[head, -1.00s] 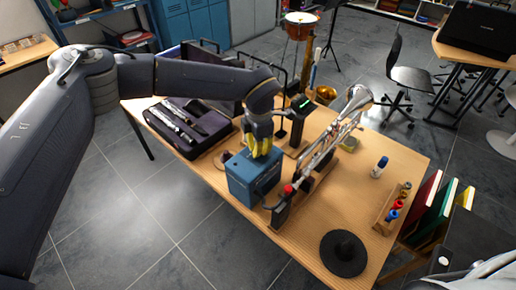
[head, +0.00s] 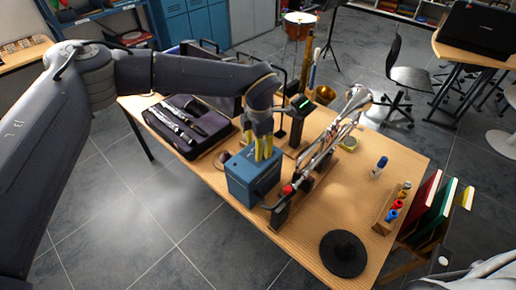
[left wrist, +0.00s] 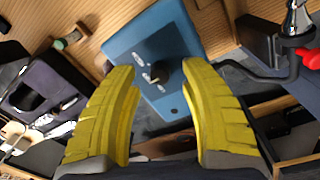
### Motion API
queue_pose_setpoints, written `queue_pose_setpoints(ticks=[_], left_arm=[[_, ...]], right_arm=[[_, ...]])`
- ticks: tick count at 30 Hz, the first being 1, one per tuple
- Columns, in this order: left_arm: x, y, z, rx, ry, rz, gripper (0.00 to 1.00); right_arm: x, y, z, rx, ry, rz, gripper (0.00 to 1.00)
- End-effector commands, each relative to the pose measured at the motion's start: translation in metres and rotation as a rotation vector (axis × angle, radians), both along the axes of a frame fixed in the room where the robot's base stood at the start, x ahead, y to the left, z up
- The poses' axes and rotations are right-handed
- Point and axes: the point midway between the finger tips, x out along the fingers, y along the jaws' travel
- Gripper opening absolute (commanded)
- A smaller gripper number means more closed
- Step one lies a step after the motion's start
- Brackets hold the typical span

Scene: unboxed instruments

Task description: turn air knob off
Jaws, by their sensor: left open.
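A blue box (head: 252,178) stands on the wooden table in the head view, and it also shows in the left wrist view (left wrist: 130,48). A dark round knob (left wrist: 166,72) sits on its face, with small pale parts beside it. My left gripper (head: 263,157) points down just over the top of the box. In the left wrist view its yellow fingers (left wrist: 160,72) are open, one on each side of the knob, with nothing held. I cannot tell whether they touch it. The knob is hidden in the head view. My right gripper is not in view.
A silver trumpet (head: 325,140) on a stand is close to the right of the box. An open dark case (head: 188,125) lies to the left. The table's right middle is mostly clear.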

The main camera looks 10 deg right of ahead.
Motion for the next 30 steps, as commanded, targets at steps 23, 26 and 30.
queue_pose_setpoints(ticks=[23,26,30], left_arm=[[-0.004,-0.001,0.105,0.0,-0.001,-0.001,0.44],[-0.005,-0.001,0.108,0.0,0.0,-0.001,0.44],[-0.005,-0.001,0.108,0.0,0.0,-0.001,0.44]], right_arm=[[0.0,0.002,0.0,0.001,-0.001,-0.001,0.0],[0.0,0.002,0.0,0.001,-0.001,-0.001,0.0],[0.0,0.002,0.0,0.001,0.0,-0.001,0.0]])
